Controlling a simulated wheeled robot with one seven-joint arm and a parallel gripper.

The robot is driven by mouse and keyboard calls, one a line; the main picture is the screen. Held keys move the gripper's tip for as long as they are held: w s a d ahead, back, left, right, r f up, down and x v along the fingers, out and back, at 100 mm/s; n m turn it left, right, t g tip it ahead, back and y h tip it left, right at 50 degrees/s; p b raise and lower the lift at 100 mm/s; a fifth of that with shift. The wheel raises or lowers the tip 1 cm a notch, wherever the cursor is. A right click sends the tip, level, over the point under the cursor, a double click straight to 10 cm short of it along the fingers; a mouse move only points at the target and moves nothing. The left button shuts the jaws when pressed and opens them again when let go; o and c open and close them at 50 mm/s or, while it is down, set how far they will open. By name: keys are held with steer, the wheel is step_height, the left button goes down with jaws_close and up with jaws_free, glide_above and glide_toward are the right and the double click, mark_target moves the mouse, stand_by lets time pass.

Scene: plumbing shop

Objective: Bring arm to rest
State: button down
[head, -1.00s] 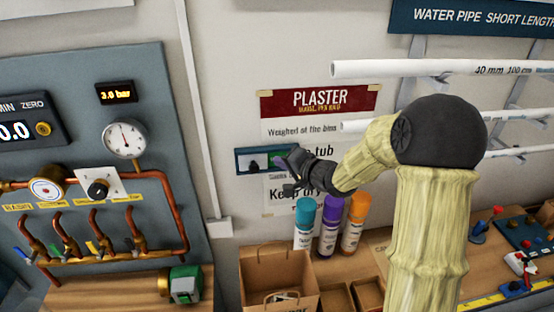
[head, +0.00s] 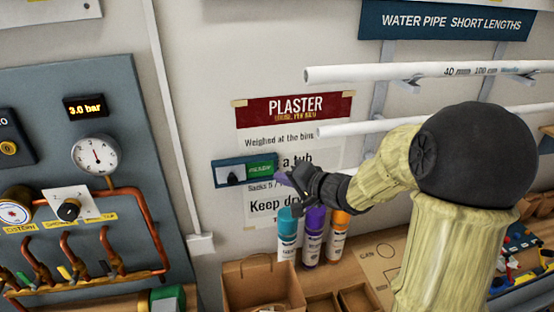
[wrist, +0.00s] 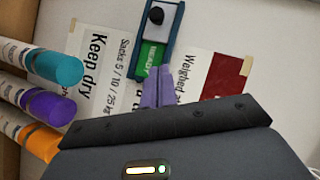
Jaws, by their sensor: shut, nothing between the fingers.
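My gripper (head: 281,178) is in front of the plaster notice, just right of a small blue wall unit (head: 229,173) with a dark knob and a green label reading READY. In the wrist view, its purple fingers (wrist: 157,90) are together and empty, pointing toward the green end of that unit (wrist: 166,30). I cannot tell whether the fingertips touch it. My arm reaches in from the right with bent joints.
Teal (head: 288,235), purple (head: 312,238) and orange (head: 336,238) spray cans stand below my gripper. A cardboard box (head: 262,285) is in front of them. White pipes (head: 430,70) jut out above my arm. A gauge panel (head: 110,130) with copper pipes and valves is at left.

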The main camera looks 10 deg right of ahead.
steer(key=s+d+f+n+g+h+b, duration=0.1)
steer(key=s+d+f+h+b, duration=0.15)
steer(key=d+f+h, duration=0.2)
steer(key=s+d+f+n+g+h+b, duration=0.1)
steer(key=s+d+f+h+b, duration=0.1)
steer(key=s+d+f+h, duration=0.3)
steer(key=s+a+f+n+g+b, duration=0.2)
steer(key=s+f+n+g, duration=0.2)
steer(key=s+f, duration=0.5)
steer(key=s+g, duration=0.2)
steer(key=s, duration=0.2)
steer(key=shift+s+a+f, duration=0.15)
steer(key=shift+s, duration=0.15)
